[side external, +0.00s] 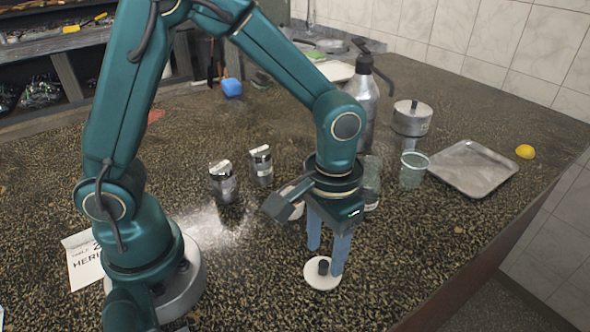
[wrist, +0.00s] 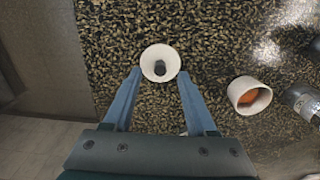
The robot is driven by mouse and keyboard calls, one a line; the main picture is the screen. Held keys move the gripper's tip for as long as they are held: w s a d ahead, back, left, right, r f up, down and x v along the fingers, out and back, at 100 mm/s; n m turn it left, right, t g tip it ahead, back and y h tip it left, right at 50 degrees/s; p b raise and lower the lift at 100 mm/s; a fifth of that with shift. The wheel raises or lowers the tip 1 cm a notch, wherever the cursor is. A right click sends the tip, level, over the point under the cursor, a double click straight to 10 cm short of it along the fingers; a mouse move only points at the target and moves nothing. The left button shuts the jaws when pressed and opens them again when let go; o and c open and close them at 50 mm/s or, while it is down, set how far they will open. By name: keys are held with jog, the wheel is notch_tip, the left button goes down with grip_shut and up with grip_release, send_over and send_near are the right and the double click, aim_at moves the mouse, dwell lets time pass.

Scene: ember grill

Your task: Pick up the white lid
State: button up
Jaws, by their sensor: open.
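The white lid (side external: 311,278) is a flat round disc with a dark knob, lying on the speckled counter. It also shows in the wrist view (wrist: 149,64), just beyond and between the fingertips. My gripper (side external: 326,260) points down with its two blue fingers apart and nothing between them. In the side view one fingertip overlaps the lid's edge near the knob; I cannot tell whether it touches. In the wrist view the gripper (wrist: 158,76) has one finger on each side of the lid.
A white cup with orange inside (wrist: 249,95) lies right of the fingers. The counter's front right is clear.

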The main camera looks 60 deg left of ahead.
aim_at(323, 269)
jog(key=shift+f, duration=1.25)
grip_shut()
jog(key=shift+r, duration=0.15)
